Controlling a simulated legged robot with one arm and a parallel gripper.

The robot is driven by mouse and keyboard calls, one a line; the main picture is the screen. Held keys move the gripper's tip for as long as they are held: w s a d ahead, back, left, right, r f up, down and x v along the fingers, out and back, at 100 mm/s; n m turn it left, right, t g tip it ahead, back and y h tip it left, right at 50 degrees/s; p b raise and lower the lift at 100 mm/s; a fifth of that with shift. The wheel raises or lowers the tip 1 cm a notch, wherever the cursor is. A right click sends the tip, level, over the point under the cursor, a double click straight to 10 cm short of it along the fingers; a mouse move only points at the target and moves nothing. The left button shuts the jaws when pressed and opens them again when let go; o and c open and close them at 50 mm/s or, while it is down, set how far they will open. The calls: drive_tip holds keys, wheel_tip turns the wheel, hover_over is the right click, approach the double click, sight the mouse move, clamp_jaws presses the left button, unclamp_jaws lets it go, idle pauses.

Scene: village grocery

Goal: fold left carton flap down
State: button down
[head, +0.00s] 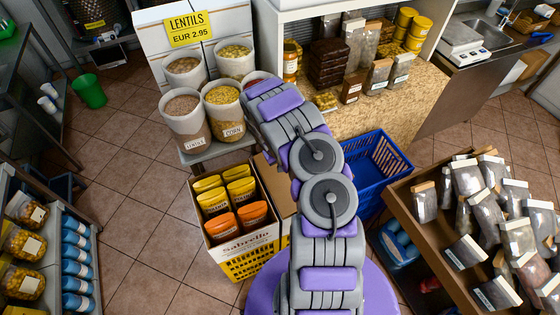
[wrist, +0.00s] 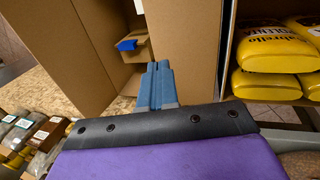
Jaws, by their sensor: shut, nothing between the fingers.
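In the head view the carton (head: 240,248), printed Sabrello, stands at lower centre with yellow and orange bags (head: 238,190) in it. A brown cardboard panel (head: 272,183) rises at its right side, partly behind my arm. My gripper (wrist: 158,68) shows in the wrist view, shut and empty, its blue-grey fingers pointing in among brown cardboard panels. One panel (wrist: 75,45) is on the left and another (wrist: 190,40) on the right, beside yellow bags (wrist: 275,60). I cannot tell which panel is the left flap, or whether the fingers touch cardboard. The head view hides the fingertips.
The carton stands on a yellow crate (head: 248,265). A blue basket (head: 375,165) is right of my arm, and a wooden bin (head: 425,225) of bags is further right. Tubs (head: 187,120) of lentils and corn stand behind the carton. Tiled floor (head: 130,215) is clear at left.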

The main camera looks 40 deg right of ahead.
hover_over(279, 179)
drive_tip(key=s+d, duration=0.2)
drive_tip(key=d, duration=0.1)
drive_tip(key=x, duration=0.2)
drive_tip(key=a+x, duration=0.1)
drive_tip(key=x, duration=0.4)
drive_tip(key=shift+w+a+f+b, duration=0.25)
drive_tip(key=shift+f+b, duration=0.15)
drive_tip(key=shift+f, duration=0.25)
drive_tip(key=shift+a+f, duration=0.15)
drive_tip(key=shift+f, duration=0.6)
drive_tip(key=shift+d+f, duration=0.3)
drive_tip(key=shift+d, duration=0.4)
drive_tip(key=shift+a+y+p, duration=0.3)
drive_tip(key=shift+a+p, duration=0.15)
drive_tip(key=shift+p, duration=0.55)
drive_tip(key=shift+d+f+y, duration=0.1)
drive_tip(key=shift+f+y, duration=0.2)
drive_tip(key=shift+s+d+f+b, duration=0.1)
drive_tip(key=shift+d+f+b, duration=0.15)
drive_tip(key=shift+f+b, duration=0.25)
drive_tip(key=shift+d+f+b, duration=0.25)
drive_tip(key=shift+f+b, duration=0.2)
drive_tip(key=shift+s+d+f+b, duration=0.1)
drive_tip(key=shift+d+f+b, duration=0.25)
drive_tip(key=shift+b, duration=0.15)
drive_tip(key=shift+s+a, duration=0.1)
drive_tip(key=shift+a, duration=0.2)
